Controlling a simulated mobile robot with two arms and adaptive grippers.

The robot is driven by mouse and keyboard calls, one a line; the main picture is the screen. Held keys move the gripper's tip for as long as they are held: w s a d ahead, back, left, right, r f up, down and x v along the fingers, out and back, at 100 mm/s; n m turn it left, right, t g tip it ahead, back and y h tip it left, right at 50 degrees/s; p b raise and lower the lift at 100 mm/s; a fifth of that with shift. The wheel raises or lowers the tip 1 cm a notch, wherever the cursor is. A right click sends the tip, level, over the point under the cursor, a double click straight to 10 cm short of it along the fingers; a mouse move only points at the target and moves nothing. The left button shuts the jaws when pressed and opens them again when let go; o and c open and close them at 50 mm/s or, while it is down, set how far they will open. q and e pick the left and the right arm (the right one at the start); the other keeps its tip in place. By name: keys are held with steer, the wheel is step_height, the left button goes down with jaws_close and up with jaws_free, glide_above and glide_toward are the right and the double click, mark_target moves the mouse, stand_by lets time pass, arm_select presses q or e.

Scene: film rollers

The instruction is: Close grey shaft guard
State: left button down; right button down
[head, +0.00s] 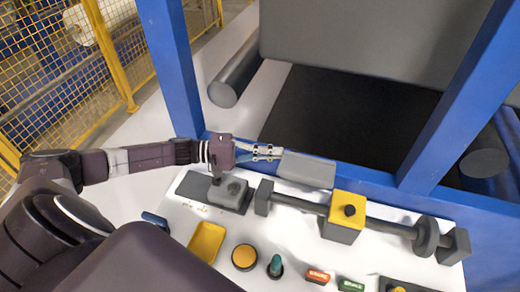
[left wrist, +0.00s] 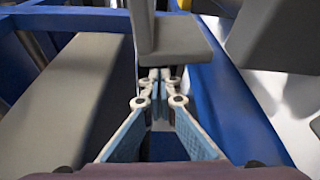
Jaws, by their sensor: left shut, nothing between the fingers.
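A small grey plate (head: 306,169), which looks like the shaft guard, is at the blue crossbeam behind the shaft (head: 380,224). I cannot tell its hinge side or how far it is turned. My left gripper (head: 278,152) is shut and empty, reaching right, with its tips close to the plate's left end. In the left wrist view the fingertips (left wrist: 160,80) meet just below a grey block (left wrist: 178,40), which seems to be the same plate. I cannot tell whether they touch it. My right gripper is not in view.
A yellow block (head: 349,204) sits on the shaft. In front are a yellow tray (head: 207,242), an orange button (head: 244,257) and a green knob (head: 275,264). Blue posts (head: 172,60) frame a dark opening. A large grey panel (head: 370,40) hangs above.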

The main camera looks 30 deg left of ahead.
arm_select(q)
steer(key=shift+w+d, duration=0.2)
steer(key=shift+d, duration=0.1)
steer(key=shift+s+m, duration=0.3)
steer(key=shift+m, duration=0.1)
steer(key=s+m, duration=0.1)
steer(key=s+d+m+h, duration=0.1)
steer(key=s+m, duration=0.1)
steer(key=s+m+h, duration=0.1)
steer(key=s+m, duration=0.1)
steer(key=shift+s+d+r, duration=0.1)
steer(key=shift+d+r, duration=0.1)
steer(key=shift+r, duration=0.05)
steer(key=shift+s+d+f+p, duration=0.15)
steer(key=shift+s+f+p, duration=0.1)
steer(key=shift+s+p, duration=0.25)
steer(key=shift+s+d+f, duration=0.2)
steer(key=shift+s+f, duration=0.5)
steer(key=shift+s, duration=0.1)
steer(key=shift+s+f, duration=0.15)
